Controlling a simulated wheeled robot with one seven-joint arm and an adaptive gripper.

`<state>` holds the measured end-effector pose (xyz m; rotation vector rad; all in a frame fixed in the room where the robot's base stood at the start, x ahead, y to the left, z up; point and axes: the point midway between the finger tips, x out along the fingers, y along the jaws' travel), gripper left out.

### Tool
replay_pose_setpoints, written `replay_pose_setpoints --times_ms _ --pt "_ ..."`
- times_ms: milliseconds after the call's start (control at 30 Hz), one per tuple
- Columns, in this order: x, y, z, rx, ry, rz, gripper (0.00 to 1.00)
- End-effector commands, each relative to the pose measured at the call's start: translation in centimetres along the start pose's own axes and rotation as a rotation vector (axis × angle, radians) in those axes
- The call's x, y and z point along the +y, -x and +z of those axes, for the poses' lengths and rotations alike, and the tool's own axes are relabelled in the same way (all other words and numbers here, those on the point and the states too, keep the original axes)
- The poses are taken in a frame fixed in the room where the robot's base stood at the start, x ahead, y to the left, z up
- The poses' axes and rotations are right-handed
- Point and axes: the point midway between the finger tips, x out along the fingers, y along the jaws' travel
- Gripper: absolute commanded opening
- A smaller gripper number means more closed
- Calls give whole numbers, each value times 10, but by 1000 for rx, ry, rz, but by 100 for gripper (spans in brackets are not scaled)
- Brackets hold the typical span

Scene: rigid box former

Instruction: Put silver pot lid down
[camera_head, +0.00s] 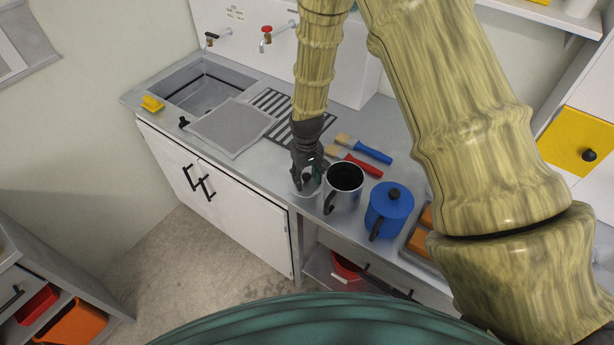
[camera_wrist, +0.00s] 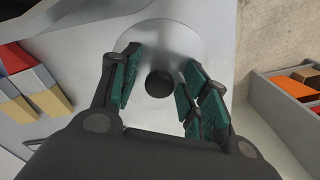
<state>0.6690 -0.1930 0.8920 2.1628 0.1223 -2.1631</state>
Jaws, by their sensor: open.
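The silver pot lid (camera_wrist: 158,45) lies on the counter in the wrist view, a pale round disc with a black knob (camera_wrist: 159,83) at its middle. In the head view the lid (camera_head: 297,190) shows partly below my gripper (camera_head: 306,183), left of the silver pot, near the counter's front edge. My gripper (camera_wrist: 160,88) is open, its fingers on both sides of the knob with gaps between. The silver pot (camera_head: 343,185) stands uncovered, with a dark inside. My gripper hides part of the lid in the head view.
A blue lidded pot (camera_head: 389,208) stands right of the silver pot. Blue (camera_head: 371,154) and red (camera_head: 362,165) brushes lie behind it. A grey mat (camera_head: 228,128) and a sink (camera_head: 203,92) are to the left. The counter's front edge (camera_head: 250,184) is close to the lid.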

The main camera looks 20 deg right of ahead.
Motion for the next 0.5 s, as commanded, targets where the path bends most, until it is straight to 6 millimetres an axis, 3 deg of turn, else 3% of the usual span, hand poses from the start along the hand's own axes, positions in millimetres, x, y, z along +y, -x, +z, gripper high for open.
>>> replay_pose_setpoints --times_ms 267,500 --pt "0 9 -1 2 0 0 45" --pt "0 32 -1 4 0 0 45"
